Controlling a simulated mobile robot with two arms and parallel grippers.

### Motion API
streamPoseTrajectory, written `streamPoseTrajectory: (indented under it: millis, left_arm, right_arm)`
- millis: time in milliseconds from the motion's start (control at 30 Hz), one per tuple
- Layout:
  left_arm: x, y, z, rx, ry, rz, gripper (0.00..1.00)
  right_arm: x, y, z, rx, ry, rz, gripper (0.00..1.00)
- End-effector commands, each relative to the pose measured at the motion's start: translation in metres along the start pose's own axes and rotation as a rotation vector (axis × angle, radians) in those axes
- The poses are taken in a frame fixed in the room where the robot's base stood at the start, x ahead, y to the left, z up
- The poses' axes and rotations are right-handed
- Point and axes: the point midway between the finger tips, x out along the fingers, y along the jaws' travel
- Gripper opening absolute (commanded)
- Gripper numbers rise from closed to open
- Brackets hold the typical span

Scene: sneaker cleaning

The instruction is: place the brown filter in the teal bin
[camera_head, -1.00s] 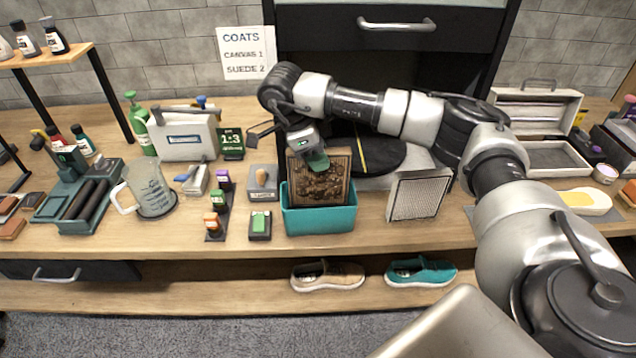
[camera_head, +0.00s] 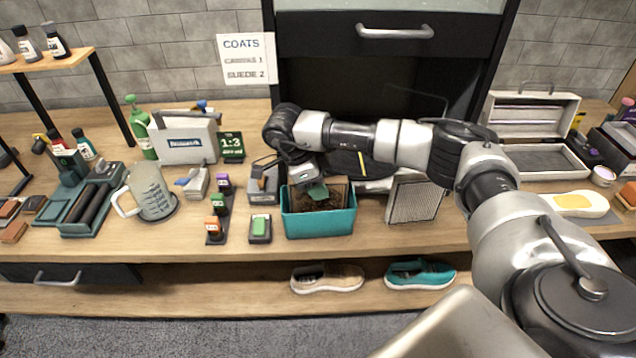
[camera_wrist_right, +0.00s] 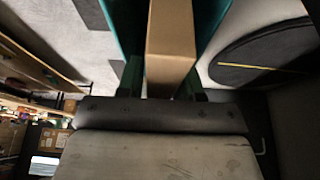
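The brown filter (camera_head: 334,190) is a square, dirty panel with a tan frame. It stands inside the teal bin (camera_head: 320,222), its lower part hidden by the front wall and its top edge a little above the rim. My right gripper (camera_head: 318,191) is at the filter's top edge, over the bin. In the right wrist view the tan edge of the filter (camera_wrist_right: 171,45) lies between the two fingers (camera_wrist_right: 165,80), with teal bin walls (camera_wrist_right: 207,20) on both sides. The fingers appear closed on it. My left gripper is not in view.
A clean white filter (camera_head: 413,196) in a frame stands right of the bin. A green-topped block (camera_head: 260,228) and small coloured bottles (camera_head: 216,208) stand to the left. A black round mat (camera_head: 375,158) lies behind. Two shoes sit on the lower shelf.

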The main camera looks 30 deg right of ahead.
Motion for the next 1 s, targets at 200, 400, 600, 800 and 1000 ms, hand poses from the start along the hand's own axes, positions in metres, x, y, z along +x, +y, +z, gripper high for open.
streamPoseTrajectory:
  millis: [200, 400, 600, 800, 1000]
  left_arm:
    - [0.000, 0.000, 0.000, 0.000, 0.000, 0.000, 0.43]
    - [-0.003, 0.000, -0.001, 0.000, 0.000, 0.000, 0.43]
    - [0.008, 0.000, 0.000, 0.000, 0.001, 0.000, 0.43]
    - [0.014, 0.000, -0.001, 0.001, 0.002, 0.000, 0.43]
    - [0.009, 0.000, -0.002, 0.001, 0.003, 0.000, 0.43]
  right_arm:
    - [0.000, 0.000, 0.000, 0.000, 0.000, 0.000, 0.51]
    - [-0.004, 0.000, -0.002, 0.000, 0.000, 0.000, 0.51]
    - [-0.029, 0.000, 0.001, 0.000, -0.004, -0.005, 0.51]
    - [-0.077, -0.001, 0.000, 0.001, -0.004, -0.006, 0.51]
    - [-0.109, -0.001, -0.001, 0.001, -0.002, -0.003, 0.51]
